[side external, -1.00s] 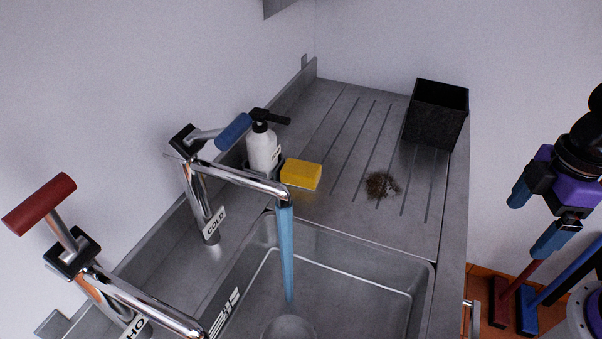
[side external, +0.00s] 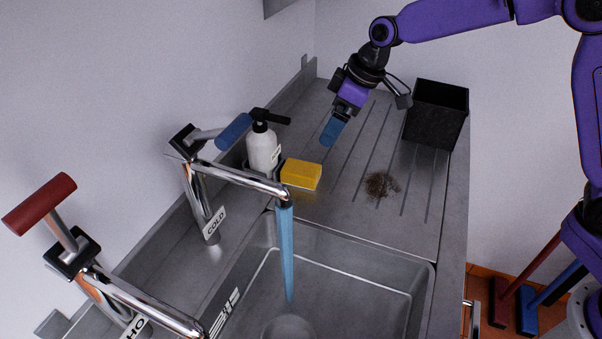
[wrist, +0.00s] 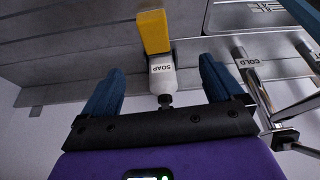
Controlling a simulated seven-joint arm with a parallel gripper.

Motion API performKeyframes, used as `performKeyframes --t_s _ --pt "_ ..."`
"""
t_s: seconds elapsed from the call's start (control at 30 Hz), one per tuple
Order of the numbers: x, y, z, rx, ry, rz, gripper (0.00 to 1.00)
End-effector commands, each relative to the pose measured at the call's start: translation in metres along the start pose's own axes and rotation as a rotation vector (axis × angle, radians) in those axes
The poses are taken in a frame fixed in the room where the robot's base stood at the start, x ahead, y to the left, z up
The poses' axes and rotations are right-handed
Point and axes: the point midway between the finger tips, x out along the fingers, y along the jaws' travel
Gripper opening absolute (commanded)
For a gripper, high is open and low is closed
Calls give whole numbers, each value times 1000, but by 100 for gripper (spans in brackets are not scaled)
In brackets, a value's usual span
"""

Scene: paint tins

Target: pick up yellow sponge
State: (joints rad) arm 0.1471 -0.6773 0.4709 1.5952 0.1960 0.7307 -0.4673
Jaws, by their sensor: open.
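The yellow sponge (side external: 301,173) lies on the metal drainboard, just right of the soap bottle (side external: 262,150). In the wrist view the sponge (wrist: 154,32) is at the top centre, beyond the soap bottle (wrist: 162,76). My gripper (side external: 333,132) hangs above the drainboard, above and to the right of the sponge in the side view, and apart from it. In the wrist view my gripper (wrist: 160,88) has its two blue fingers spread wide with nothing held between them.
The cold tap (side external: 205,190) runs water into the sink (side external: 350,280). The hot tap (side external: 100,275) stands at the lower left. A brown scourer (side external: 380,185) and a black bin (side external: 436,115) are on the right of the drainboard. The grooved middle is otherwise clear.

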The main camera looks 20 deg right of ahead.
Motion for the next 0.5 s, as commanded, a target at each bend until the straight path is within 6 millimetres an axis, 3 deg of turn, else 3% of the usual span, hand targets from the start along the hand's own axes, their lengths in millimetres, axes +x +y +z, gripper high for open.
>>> performKeyframes --t_s 0.27,0.5 --pt "20 13 -10 9 14 9 94" --pt "64 14 -10 9 13 10 94"
